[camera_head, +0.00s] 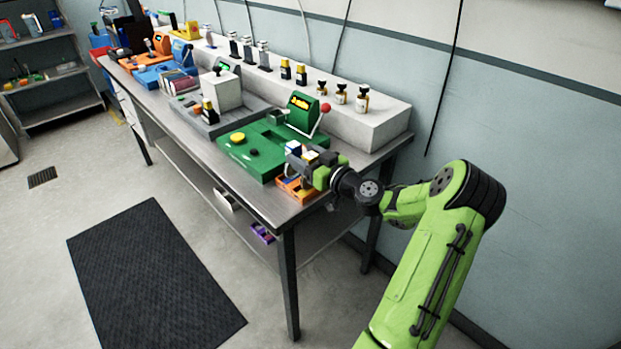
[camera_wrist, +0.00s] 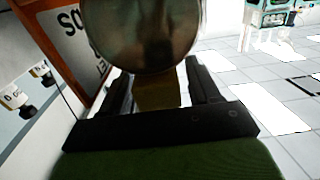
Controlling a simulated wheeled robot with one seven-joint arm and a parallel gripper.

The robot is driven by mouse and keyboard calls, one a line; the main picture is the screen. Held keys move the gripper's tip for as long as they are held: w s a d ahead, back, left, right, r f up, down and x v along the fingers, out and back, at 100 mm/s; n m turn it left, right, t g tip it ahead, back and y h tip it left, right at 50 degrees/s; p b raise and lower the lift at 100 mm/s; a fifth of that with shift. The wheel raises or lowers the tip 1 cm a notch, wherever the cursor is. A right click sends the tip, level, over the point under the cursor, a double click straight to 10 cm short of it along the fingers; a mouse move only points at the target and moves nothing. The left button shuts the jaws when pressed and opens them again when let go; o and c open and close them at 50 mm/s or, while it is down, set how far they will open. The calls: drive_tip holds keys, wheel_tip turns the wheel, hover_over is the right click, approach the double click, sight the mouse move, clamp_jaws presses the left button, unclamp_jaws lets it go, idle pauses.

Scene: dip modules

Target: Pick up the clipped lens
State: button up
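The clipped lens is large in the wrist view: a round, glassy, brownish disc (camera_wrist: 150,35) with a yellow-brown clip (camera_wrist: 158,92) below it. The clip sits between the two dark fingers of my gripper (camera_wrist: 160,88), which appear to press on both its sides. The disc stands beyond the fingertips, its top cut off by the picture's edge. In the head view my gripper (camera_head: 305,168) is at the near right end of the bench, over or beside an orange tray (camera_head: 296,190). I cannot make out the lens there.
A green device (camera_head: 250,165) with a red-knobbed lever stands just left of my gripper on the metal bench (camera_head: 215,150). A white ledge (camera_head: 375,130) with small bottles runs behind. Blue and orange devices stand farther along. A dark mat (camera_head: 150,280) lies on open floor.

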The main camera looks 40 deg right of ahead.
clamp_jaws()
drive_tip(key=shift+r, duration=0.1)
drive_tip(key=shift+r, duration=0.35)
drive_tip(key=s+r+b, duration=0.2)
drive_tip(key=s+b, duration=0.3)
drive_tip(key=s, duration=1.3)
drive_tip(key=shift+d+r, duration=0.25)
drive_tip(key=shift+r, duration=0.05)
